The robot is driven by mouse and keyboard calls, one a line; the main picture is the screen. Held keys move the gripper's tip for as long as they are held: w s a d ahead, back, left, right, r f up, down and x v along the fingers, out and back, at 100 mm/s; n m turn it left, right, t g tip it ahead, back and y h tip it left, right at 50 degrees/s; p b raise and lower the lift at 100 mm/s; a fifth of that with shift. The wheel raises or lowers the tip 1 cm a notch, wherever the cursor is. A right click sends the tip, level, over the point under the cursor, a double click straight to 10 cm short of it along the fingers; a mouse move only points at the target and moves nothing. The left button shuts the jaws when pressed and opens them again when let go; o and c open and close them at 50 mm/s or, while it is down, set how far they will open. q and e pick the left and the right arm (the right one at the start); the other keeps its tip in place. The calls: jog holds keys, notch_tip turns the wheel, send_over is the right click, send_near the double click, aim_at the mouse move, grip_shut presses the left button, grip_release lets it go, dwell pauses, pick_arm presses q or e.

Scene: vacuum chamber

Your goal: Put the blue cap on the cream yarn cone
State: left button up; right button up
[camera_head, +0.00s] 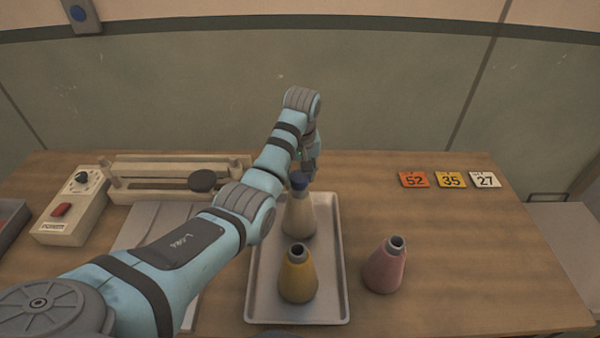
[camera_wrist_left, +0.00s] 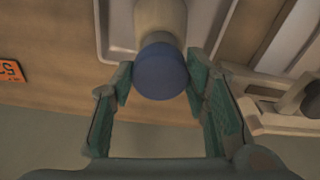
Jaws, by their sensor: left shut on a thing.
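The cream yarn cone (camera_head: 299,217) stands upright at the back of the metal tray (camera_head: 343,290). The blue cap (camera_head: 299,181) is at the cone's top, and in the left wrist view the blue cap (camera_wrist_left: 160,71) covers the end of the cream cone (camera_wrist_left: 160,20). I cannot tell whether it is fully seated. My left gripper (camera_head: 308,172) reaches over the tray from the left. Its green fingers (camera_wrist_left: 159,82) are shut on the cap, one on each side. My right gripper is in neither view.
A yellow cone (camera_head: 297,278) stands in the tray's front part. A pink cone (camera_head: 385,268) stands on the table right of the tray. Several number tags, such as the orange one (camera_head: 414,180), lie at the back right. A control box (camera_head: 70,212) stands at the left. The table's right side is mostly clear.

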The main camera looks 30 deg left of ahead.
pick_arm(q)
jog(key=shift+s, duration=0.15)
jog(key=shift+f, duration=0.15)
dwell(0.4)
jog(key=shift+f, duration=1.35)
jog(key=o, duration=0.9)
